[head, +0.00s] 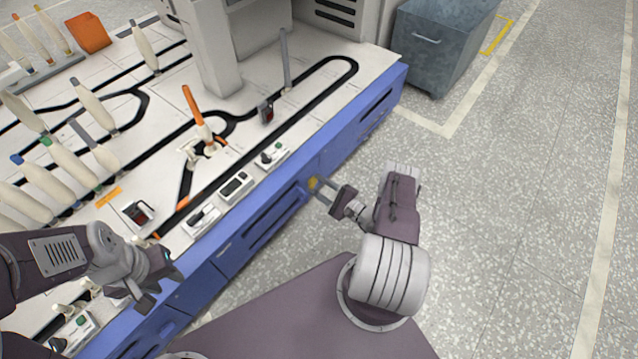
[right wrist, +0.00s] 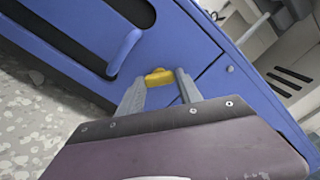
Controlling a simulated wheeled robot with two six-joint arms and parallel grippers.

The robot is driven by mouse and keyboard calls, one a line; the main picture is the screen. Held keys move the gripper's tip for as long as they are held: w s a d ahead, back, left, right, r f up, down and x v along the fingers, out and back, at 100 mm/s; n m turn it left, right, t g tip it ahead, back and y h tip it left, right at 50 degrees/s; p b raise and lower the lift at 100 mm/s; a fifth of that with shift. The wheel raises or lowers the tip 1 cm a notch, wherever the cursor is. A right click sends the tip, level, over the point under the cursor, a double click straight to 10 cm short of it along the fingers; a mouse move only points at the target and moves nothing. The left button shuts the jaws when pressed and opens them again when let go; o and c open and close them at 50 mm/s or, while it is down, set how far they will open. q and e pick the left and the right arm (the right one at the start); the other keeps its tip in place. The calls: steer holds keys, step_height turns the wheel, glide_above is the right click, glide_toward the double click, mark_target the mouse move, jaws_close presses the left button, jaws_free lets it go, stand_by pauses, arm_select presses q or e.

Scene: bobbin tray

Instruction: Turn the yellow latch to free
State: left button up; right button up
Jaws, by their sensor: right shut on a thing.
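The yellow latch (head: 313,183) is a small piece on the blue front panel of the machine. It also shows in the right wrist view (right wrist: 158,77), lying crosswise between the fingertips. My right gripper (head: 321,189) is shut on the latch, one finger at each end of it in the right wrist view (right wrist: 160,88). The latch's pivot is hidden, and I cannot tell how far it is turned. My left gripper (head: 160,287) is over the front edge of the machine at the lower left, its fingers apart and nothing seen between them.
The blue panel (head: 345,152) carries a blue handle (right wrist: 125,52) beside a dark slot. Bobbins (head: 145,48), small switch boxes (head: 236,187) and black tracks cover the white machine top. A grey bin (head: 440,45) stands at the back. The floor on the right is clear.

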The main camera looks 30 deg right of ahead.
steer(key=n+p, duration=0.2)
steer(key=n, duration=0.2)
steer(key=shift+n+p, duration=0.6)
steer(key=shift+n, duration=1.4)
steer(key=o, duration=1.4)
steer(key=shift+s+d, duration=0.1)
steer(key=shift+s, duration=0.2)
steer(key=p+v, duration=0.3)
steer(key=v, duration=0.5)
steer(key=shift+s, duration=0.25)
